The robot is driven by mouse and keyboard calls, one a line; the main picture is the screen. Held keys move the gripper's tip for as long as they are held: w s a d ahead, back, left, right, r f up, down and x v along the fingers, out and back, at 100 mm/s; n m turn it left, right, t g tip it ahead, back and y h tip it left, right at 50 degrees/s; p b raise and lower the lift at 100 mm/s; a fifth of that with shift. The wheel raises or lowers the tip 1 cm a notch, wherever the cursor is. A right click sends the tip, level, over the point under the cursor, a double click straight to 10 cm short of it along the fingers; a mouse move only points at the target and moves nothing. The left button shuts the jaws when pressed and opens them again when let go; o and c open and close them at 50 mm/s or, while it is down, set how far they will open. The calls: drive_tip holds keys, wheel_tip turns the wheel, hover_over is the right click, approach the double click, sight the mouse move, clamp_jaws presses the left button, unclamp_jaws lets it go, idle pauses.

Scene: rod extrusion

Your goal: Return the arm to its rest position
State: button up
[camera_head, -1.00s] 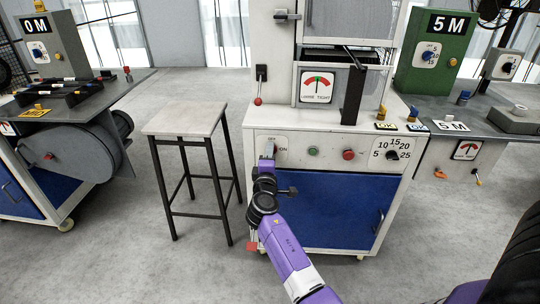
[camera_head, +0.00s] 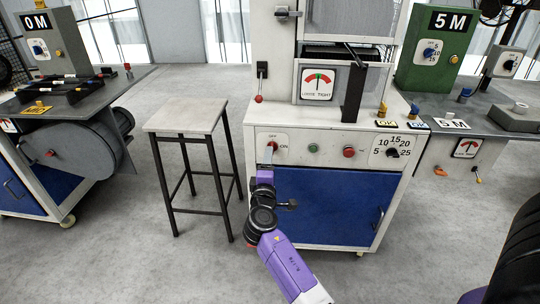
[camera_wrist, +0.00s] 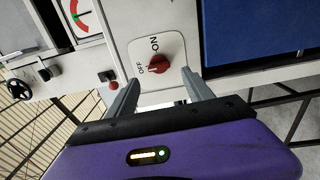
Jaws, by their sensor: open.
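My gripper (camera_head: 268,156) is at the front of the white machine (camera_head: 300,135), beside its red OFF/ON knob (camera_head: 273,146). In the wrist view my gripper (camera_wrist: 158,84) is open, with its two grey fingers apart and nothing between them. My purple arm (camera_head: 287,265) reaches up from the bottom of the head view.
A small grey-topped stool (camera_head: 187,118) stands left of the machine. A bench with a motor housing (camera_head: 70,150) is at far left, and a green 5 M box (camera_head: 435,50) is at right. The grey floor (camera_head: 130,260) is clear at lower left.

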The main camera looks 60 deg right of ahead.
drive_tip(key=shift+v, duration=1.1)
